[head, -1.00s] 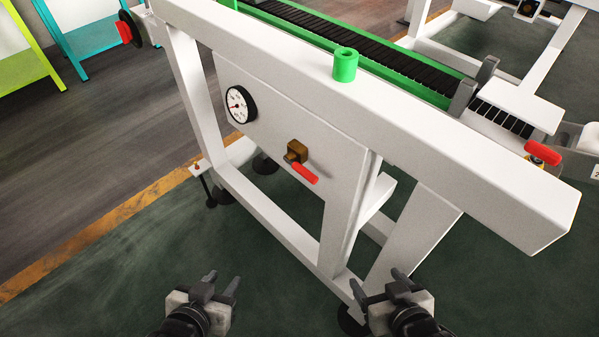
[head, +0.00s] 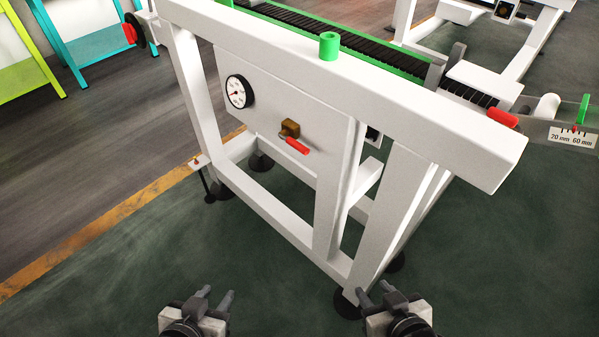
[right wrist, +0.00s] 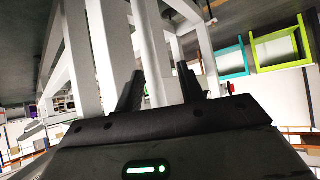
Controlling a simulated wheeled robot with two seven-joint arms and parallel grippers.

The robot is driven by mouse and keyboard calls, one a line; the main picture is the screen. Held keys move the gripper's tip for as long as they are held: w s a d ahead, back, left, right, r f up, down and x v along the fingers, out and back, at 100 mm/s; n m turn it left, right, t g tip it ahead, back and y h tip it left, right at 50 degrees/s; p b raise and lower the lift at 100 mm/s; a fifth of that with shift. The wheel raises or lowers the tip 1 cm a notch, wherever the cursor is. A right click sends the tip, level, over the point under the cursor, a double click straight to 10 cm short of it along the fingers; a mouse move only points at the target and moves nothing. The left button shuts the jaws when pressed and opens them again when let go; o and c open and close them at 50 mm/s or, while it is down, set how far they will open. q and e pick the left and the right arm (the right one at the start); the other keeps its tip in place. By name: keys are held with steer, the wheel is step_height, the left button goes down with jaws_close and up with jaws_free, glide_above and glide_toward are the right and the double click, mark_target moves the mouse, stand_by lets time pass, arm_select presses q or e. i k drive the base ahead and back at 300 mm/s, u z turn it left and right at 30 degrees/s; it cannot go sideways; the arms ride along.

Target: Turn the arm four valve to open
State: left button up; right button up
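A brass valve (head: 290,128) with a red lever (head: 297,146) sits on the white side panel of the rack, its lever slanting down to the right. A second red handle (head: 503,117) is at the rack's right end, and a red-handled part (head: 129,33) is at the far left. No label shows which is arm four. My left gripper (head: 217,292) is open and empty, low in the head view, well short of the panel. My right gripper (head: 374,288) is open and empty, near the rack's right legs in the picture; its parted fingers also show in the right wrist view (right wrist: 160,82).
A round gauge (head: 239,91) is left of the brass valve. The white frame's top beam (head: 400,105) and legs stand ahead of me. A green cylinder (head: 329,46) is on the beam. A scale plate (head: 573,138) sticks out at right. Green floor in front is clear.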

mark_target(296, 145)
steer(key=u, duration=0.85)
steer(key=i, duration=0.4)
steer(key=z, duration=0.15)
